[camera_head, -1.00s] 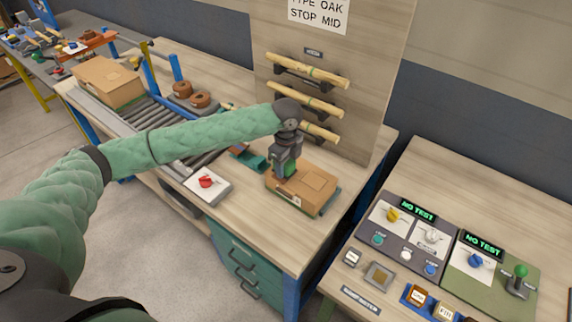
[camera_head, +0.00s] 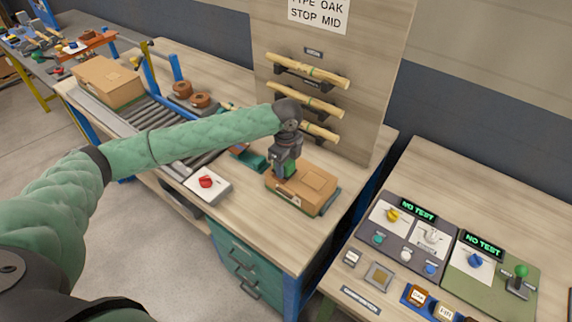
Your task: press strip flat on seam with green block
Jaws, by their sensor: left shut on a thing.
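My left gripper (camera_head: 286,168) points down over the near left part of a cardboard box (camera_head: 315,184) on the bench. It is shut on the green block (camera_head: 291,170), which shows in part between and below the dark fingers. The block is at the box top; I cannot tell whether it touches. The strip and the seam under the gripper are too small or hidden to make out. My right gripper is not in view.
A roller conveyor (camera_head: 165,118) with another cardboard box (camera_head: 108,82) runs to the left. A red knob panel (camera_head: 207,183) sits at the bench's front edge. A board with wooden spindles (camera_head: 308,72) stands behind. A control panel (camera_head: 435,245) is on the right table.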

